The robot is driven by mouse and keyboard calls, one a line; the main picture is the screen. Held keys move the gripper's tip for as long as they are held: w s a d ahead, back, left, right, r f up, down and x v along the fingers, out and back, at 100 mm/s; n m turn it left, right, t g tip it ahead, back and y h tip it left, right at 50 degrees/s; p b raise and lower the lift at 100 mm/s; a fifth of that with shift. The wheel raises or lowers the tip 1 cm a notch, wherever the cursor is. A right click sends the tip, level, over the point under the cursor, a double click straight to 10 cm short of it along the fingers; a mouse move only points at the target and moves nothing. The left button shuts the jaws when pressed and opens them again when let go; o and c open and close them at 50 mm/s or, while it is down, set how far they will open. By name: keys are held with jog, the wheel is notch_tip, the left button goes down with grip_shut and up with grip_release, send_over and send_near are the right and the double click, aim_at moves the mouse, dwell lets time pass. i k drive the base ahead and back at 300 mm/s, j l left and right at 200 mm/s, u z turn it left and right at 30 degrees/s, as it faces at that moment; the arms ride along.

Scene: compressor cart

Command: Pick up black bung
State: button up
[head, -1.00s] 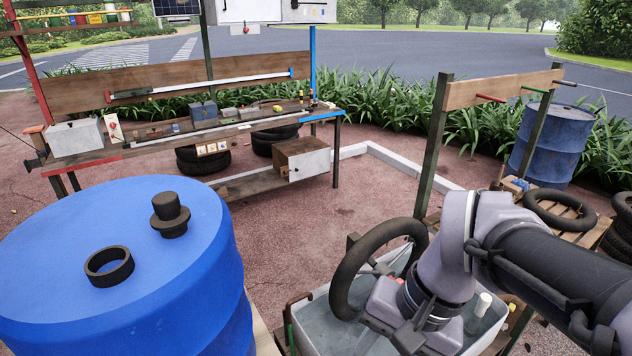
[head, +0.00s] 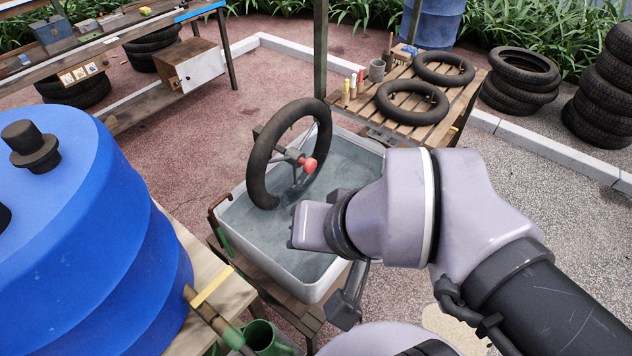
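The black bung (head: 30,148) is a dark stepped plug with a narrower top on a wider base. It stands upright on top of the blue drum (head: 85,200) at the left of the head view. My arm reaches in from the lower right, and its wrist end is over the grey water tub, well to the right of the bung and apart from it. A dark part below the wrist, perhaps my gripper (head: 345,305), shows only partly. Its fingers cannot be made out.
A black ring (head: 4,217) on the drum is cut by the left edge. An inner tube (head: 262,150) stands upright in the water tub (head: 330,284), between arm and drum. A slatted pallet (head: 455,97) holds two tubes. A green can (head: 265,338) is below the drum.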

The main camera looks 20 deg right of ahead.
aim_at(37, 151)
jog(key=u, duration=1.35)
